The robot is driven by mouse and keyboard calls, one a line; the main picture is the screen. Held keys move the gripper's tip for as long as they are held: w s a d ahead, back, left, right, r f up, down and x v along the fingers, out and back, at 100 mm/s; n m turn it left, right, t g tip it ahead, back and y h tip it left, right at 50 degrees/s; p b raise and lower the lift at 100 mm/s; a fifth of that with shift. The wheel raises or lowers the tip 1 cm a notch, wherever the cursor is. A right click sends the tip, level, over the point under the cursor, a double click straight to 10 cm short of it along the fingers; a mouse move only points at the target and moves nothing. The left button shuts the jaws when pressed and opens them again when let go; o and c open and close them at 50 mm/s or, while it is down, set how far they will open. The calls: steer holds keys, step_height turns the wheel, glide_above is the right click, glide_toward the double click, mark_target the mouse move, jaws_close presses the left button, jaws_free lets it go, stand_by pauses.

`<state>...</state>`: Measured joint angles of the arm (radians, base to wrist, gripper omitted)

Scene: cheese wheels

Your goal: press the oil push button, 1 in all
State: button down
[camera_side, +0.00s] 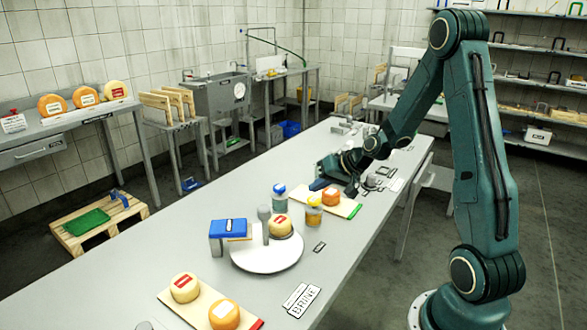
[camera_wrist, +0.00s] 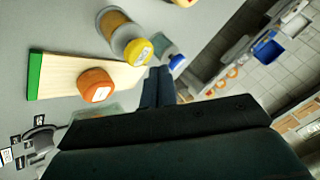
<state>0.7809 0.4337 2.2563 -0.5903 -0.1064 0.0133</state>
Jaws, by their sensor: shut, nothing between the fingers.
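My gripper (camera_side: 320,184) is over the far half of the long grey table, near the board with the green end. Its dark fingers also show in the wrist view (camera_wrist: 158,76), shut and empty. Several small black-and-white labels (camera_wrist: 15,148) and a grey fitting (camera_wrist: 40,134) lie at the left edge of the wrist view. In the side view small fittings (camera_side: 383,171) and a label (camera_side: 396,185) lie just right of my gripper. I cannot read which of these is the oil push button; my gripper and wrist hide part of that area.
A wooden board (camera_side: 346,208) with an orange cheese (camera_side: 331,196) stands beside my gripper. A yellow-lidded jar (camera_side: 314,211) and a blue-lidded jar (camera_side: 279,198) stand close by. A white round plate (camera_side: 262,262) with a cheese is nearer the camera. The table's right edge is clear.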

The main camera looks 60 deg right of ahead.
mark_target(317, 201)
steer(key=shift+r, duration=2.25)
steer(key=shift+a+r, duration=0.25)
steer(key=shift+a, duration=0.15)
steer(key=s+a+r+n+g, duration=0.25)
steer(key=s+a+r, duration=0.25)
steer(key=s+a, duration=0.3)
steer(key=s+a+r+n+g, duration=0.1)
steer(key=s+a+r+n, duration=0.4)
steer(key=a, duration=0.4)
steer(key=s+a+r+h, duration=0.1)
steer(key=s+a, duration=0.1)
steer(key=s, duration=0.8)
steer(key=shift+r, duration=0.15)
steer(key=shift+w+a, duration=0.1)
